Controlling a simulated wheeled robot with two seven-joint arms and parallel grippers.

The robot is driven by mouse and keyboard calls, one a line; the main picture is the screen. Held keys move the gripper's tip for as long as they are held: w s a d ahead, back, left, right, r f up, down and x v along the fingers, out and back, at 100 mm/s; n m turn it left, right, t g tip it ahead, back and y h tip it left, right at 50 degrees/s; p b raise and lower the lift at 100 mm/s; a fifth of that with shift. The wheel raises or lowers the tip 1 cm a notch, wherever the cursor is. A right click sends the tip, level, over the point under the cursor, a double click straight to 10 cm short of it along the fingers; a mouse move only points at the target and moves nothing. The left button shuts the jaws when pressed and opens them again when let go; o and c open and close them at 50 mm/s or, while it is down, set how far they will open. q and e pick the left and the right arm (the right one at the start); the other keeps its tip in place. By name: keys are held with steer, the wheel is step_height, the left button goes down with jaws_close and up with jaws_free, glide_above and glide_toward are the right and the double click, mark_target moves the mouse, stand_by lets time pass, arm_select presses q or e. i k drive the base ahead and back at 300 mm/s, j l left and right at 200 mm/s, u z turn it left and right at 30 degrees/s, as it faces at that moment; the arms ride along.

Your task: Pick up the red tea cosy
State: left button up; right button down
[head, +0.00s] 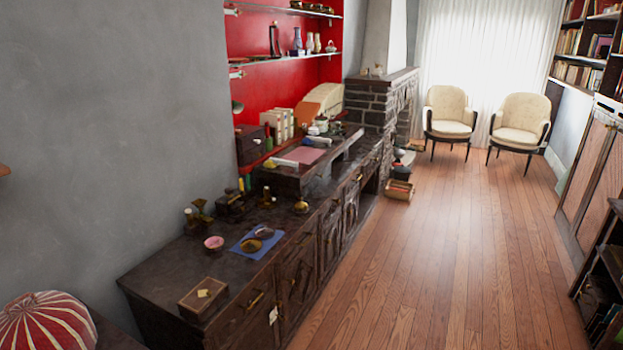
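A rounded, red, ribbed thing with pale stripes (47,325), which looks like the red tea cosy, is at the bottom left corner of the head view. Its lower part is cut off by the picture's edge. A dark surface (117,340) shows just to its right. Neither of my grippers is in view, and nothing is seen touching the red thing.
A long dark wooden cabinet (168,277) runs along the left wall. On it are a wooden box (203,298), a pink bowl (213,243) and a blue cloth (238,245). The wooden floor (440,270) is clear toward two cream armchairs (450,112).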

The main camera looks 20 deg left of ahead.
mark_target(51, 321)
steer(key=i+u, duration=0.5)
steer(key=i+l+u, duration=0.2)
steer(key=i+u, duration=0.25)
steer(key=i+l+u, duration=0.3)
steer(key=u, duration=0.2)
